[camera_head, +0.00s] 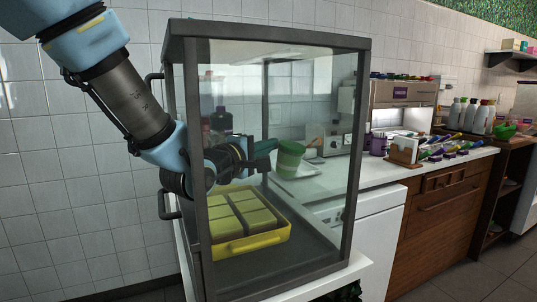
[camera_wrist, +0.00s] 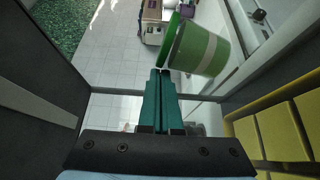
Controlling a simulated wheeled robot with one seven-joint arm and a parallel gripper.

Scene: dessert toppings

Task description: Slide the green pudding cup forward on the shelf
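The green pudding cup (camera_head: 289,160) shows through the glass of a display case, just right of my fingertips. It has a pale band around it. In the wrist view the cup (camera_wrist: 197,50) is large and tilted in the picture, just beyond and right of the fingertips. My gripper (camera_head: 272,146) reaches into the case from the left, above a yellow tray. In the wrist view its teal fingers (camera_wrist: 160,73) lie together with nothing seen between them. Whether the fingertips touch the cup is not clear. The shelf surface under the cup is partly hidden.
The dark-framed glass case (camera_head: 270,38) surrounds my gripper. The yellow tray (camera_head: 254,243) with several green-yellow blocks lies below it, and shows at right in the wrist view (camera_wrist: 232,126). Dark bottles (camera_head: 221,121) stand behind. A counter (camera_head: 440,160) with dispensers and bottles extends right.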

